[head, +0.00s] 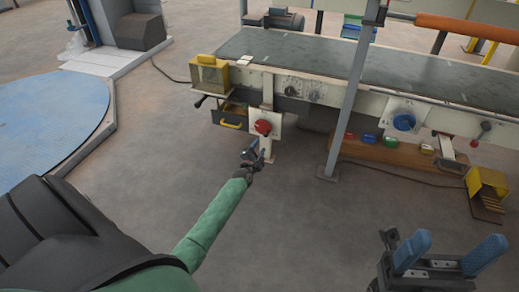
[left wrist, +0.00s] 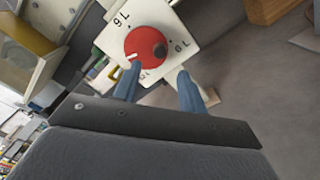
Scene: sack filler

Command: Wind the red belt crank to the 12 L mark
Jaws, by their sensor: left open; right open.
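The red belt crank (head: 263,127) is a round red disc on a pale square plate (head: 276,127) at the front of the conveyor bench. In the left wrist view the red crank (left wrist: 146,44) shows a dark round knob (left wrist: 160,51) and a short white line toward its lower left edge. The plate (left wrist: 111,39) carries "9 L" at upper left and "6 L" at right; a label below the disc is too small to read. My left gripper (head: 256,152) is open, just short of the crank, its fingers (left wrist: 157,88) apart and empty. My right gripper (head: 437,250) is open and empty at lower right.
A blue knob (head: 403,121) sits further right on the bench front. A grey post (head: 348,100) stands right of the crank. A yellow-handled drawer (head: 230,118) and a dark lever (head: 200,101) are at its left. Open floor lies in front.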

